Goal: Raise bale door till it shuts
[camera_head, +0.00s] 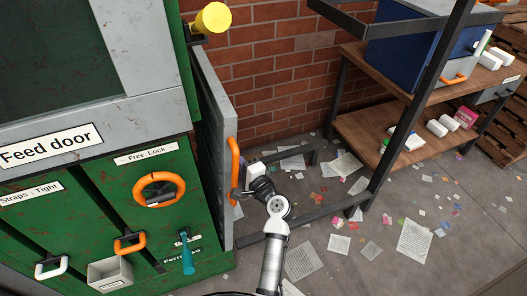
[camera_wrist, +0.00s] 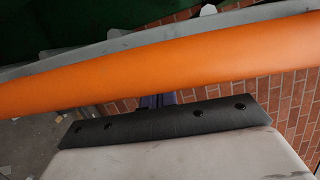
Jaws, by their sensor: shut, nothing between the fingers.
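The grey door panel (camera_head: 215,120), which appears to be the bale door, stands out edge-on from the right side of the green baler (camera_head: 90,190). It carries a long orange bar handle (camera_head: 235,165). My gripper (camera_head: 246,184) is shut and empty, close to the right of the handle's lower part. In the wrist view the handle (camera_wrist: 160,70) crosses the whole picture just beyond the dark gripper tip (camera_wrist: 165,122). I cannot tell whether the gripper touches it. The door's grey edge (camera_wrist: 130,42) shows behind the handle.
An orange wheel (camera_head: 159,190) marked "Free Lock", small handles and a teal lever (camera_head: 186,250) are on the baler's front. A yellow knob (camera_head: 212,19) sits above the door. A metal-framed wooden bench (camera_head: 365,135) stands right. Paper scraps litter the floor.

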